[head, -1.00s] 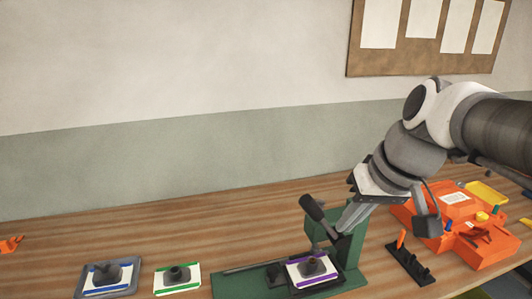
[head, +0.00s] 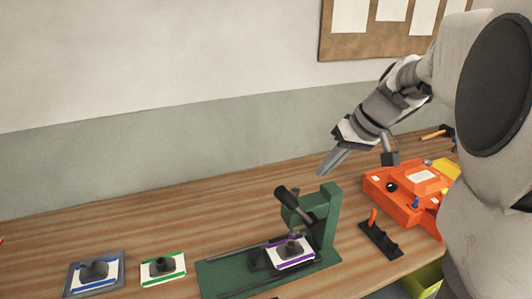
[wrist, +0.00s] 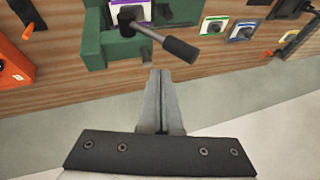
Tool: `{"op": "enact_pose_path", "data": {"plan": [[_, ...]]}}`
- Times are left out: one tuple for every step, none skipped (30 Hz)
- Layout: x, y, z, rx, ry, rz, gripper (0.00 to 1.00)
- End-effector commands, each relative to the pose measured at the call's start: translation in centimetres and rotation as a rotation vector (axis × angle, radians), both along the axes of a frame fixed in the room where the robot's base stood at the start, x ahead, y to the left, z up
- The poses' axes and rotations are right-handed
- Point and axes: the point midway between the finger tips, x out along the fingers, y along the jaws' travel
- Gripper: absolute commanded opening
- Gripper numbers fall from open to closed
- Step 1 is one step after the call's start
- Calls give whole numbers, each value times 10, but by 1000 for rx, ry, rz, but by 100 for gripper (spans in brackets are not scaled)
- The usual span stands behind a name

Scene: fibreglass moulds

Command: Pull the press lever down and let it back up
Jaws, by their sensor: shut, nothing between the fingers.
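The green press (head: 328,215) stands on the wooden bench, with its base running to the left. Its lever (head: 294,204) has a dark grip and points up and to the left; in the wrist view the lever (wrist: 166,44) lies just ahead of the fingertips. A purple-edged mould (head: 290,253) sits under the press head. My gripper (head: 323,172) is shut and empty, above and behind the lever and apart from it. It also shows in the wrist view (wrist: 160,75), fingers together. Parts of the press column are hidden in the wrist view.
A green-edged mould (head: 163,268) and a blue-edged mould on a grey tray (head: 95,273) lie to the left. The bench behind the moulds is clear.

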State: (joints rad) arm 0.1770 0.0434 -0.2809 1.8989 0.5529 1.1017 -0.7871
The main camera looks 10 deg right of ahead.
Motion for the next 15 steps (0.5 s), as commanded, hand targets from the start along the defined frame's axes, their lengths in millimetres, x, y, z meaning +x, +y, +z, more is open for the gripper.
{"op": "enact_pose_path", "data": {"plan": [[3, 5, -11, 1, 6, 3, 0], [5, 7, -17, 0, 5, 2, 0], [8, 10, -24, 1, 5, 1, 0], [10, 12, -29, 1, 4, 0, 0], [12, 14, -34, 0, 5, 1, 0], [14, 18, -39, 0, 4, 3, 0], [14, 23, -40, 0, 2, 4, 0], [14, 27, -43, 1, 2, 3, 0], [14, 32, -46, 0, 2, 3, 0], [14, 35, -48, 0, 2, 3, 0], [14, 38, -50, 0, 1, 3, 0], [14, 40, -52, -1, 2, 1, 0], [14, 42, -54, -1, 2, 1, 0], [14, 44, -55, 0, 2, 1, 0], [14, 45, -56, -1, 1, 0, 0]]}}
